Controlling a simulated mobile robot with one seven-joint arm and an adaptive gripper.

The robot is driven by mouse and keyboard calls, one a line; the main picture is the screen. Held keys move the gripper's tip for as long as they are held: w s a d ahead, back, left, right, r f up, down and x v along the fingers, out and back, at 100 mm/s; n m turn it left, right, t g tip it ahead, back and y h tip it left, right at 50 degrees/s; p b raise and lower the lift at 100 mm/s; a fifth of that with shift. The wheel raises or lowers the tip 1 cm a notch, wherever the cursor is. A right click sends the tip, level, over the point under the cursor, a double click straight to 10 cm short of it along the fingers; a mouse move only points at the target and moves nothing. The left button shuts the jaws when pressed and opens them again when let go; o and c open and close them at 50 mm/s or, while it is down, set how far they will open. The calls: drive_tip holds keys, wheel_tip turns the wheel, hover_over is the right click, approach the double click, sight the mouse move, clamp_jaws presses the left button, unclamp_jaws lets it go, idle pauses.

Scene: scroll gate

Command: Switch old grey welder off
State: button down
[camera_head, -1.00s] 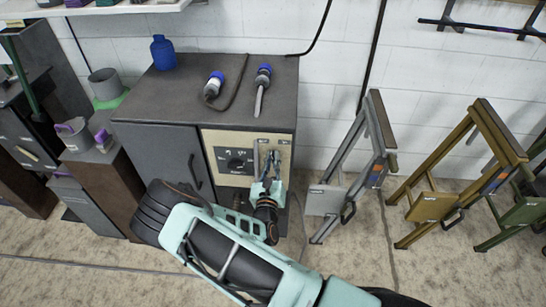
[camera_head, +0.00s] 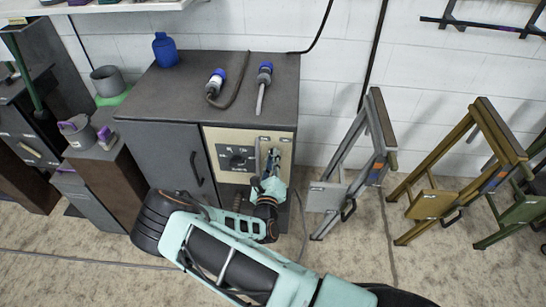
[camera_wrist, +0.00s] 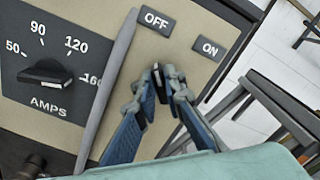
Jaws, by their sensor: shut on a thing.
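The grey welder (camera_head: 165,150) is a cabinet with a beige control panel (camera_head: 222,138) at its front right. In the wrist view the panel has an AMPS dial (camera_wrist: 45,72), an OFF label (camera_wrist: 157,20) and an ON label (camera_wrist: 210,48). My gripper (camera_wrist: 164,85) is in front of the panel, just below the two labels. Its fingers are shut on a small dark switch lever (camera_wrist: 161,82), mostly hidden between the fingertips. I cannot tell which way the lever is set. In the head view my gripper (camera_head: 271,163) covers the panel's right part.
A slanted grey bar (camera_wrist: 108,90) stands out from the panel, left of my fingers. Folding frames (camera_head: 373,130) stand on the right. A door handle (camera_head: 195,168) is left of the panel.

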drive_tip(key=c, duration=2)
unclamp_jaws()
drive_tip(key=s, duration=1.2)
drive_tip(key=shift+a, duration=0.2)
drive_tip(key=shift+r, duration=0.1)
